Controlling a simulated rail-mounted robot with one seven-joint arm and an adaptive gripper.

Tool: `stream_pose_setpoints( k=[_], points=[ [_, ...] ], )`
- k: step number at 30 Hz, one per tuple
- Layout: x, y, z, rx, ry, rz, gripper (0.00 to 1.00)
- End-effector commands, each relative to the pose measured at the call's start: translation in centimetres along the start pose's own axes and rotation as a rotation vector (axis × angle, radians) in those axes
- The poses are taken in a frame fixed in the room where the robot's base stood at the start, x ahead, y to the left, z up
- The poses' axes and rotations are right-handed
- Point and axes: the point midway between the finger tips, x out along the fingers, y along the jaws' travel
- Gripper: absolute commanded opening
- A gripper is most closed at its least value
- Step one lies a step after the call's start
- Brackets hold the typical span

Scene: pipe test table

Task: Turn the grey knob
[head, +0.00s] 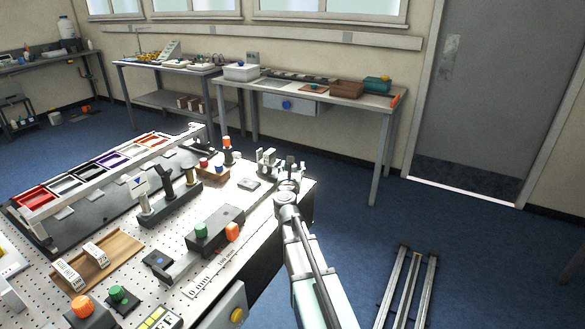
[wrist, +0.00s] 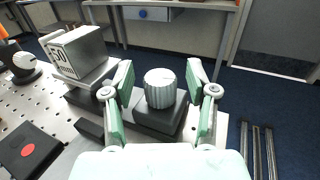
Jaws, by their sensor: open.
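The grey knob (wrist: 160,90) is a ribbed upright cylinder on a dark square base (wrist: 158,122), seen in the middle of the wrist view. My gripper (wrist: 160,75) is open, with one green-padded finger to the left of the knob and one to the right. Gaps show between the knob and both pads. In the head view my gripper is at the right end of the perforated table (head: 190,283). I cannot make out the knob there; my arm seems to hide it.
A grey block marked 50 (wrist: 78,52) stands close to the left of the knob. A red button box (wrist: 28,152) and a dial (wrist: 22,62) are farther left. The table edge lies just right of the knob, with blue floor (head: 375,240) beyond.

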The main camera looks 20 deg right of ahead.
Motion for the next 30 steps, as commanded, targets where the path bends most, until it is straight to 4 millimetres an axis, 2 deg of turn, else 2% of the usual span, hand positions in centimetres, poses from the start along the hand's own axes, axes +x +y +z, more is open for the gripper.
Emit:
stream_pose_setpoints(
  k=[4, 5, 9, 10, 20, 30],
  points=[
    [-0.03, -0.01, 0.00, 0.000, 0.000, 0.000, 0.58],
    [-0.03, -0.01, 0.00, 0.000, 0.000, 0.000, 0.54],
    [-0.03, -0.01, 0.01, 0.000, 0.000, 0.000, 0.05],
    [-0.03, 0.00, 0.01, 0.000, 0.000, 0.000, 0.00],
    [-0.02, -0.06, 0.01, 0.000, 0.000, 0.016, 0.00],
    [0.02, -0.15, 0.04, 0.000, -0.001, 0.128, 0.00]
  ],
)
